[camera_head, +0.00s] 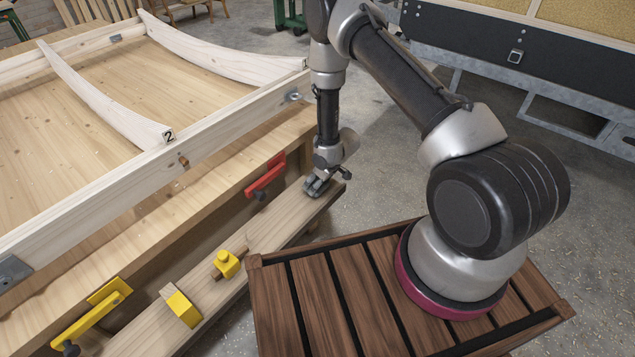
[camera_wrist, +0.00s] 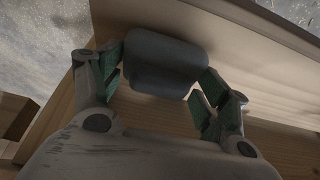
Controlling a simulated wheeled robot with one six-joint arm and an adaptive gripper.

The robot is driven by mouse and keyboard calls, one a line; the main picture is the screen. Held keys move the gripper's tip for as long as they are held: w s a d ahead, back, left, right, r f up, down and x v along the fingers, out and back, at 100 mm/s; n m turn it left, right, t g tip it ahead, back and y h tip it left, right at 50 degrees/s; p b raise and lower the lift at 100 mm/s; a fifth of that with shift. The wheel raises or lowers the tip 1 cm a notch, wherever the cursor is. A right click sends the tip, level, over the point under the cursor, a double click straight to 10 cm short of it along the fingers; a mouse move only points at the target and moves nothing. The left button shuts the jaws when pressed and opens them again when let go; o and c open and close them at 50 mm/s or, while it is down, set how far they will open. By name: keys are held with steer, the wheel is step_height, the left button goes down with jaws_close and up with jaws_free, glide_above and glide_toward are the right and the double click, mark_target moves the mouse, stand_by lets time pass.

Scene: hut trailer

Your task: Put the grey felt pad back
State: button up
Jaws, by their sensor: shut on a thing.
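The grey felt pad (camera_wrist: 165,62) is a dark grey block with rounded corners, between my gripper's two green-lined fingers in the wrist view. My gripper (camera_wrist: 163,85) is shut on it. In the head view my gripper (camera_head: 316,187) points down at the far right end of a long wooden plank (camera_head: 275,228). The pad is hard to make out there, small and dark at the fingertips. I cannot tell whether the pad touches the plank.
A red clamp (camera_head: 265,176) is close left of my gripper. A large wooden frame (camera_head: 150,160) stands on the left.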

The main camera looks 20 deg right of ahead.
steer(key=shift+f, duration=0.25)
steer(key=o, duration=1)
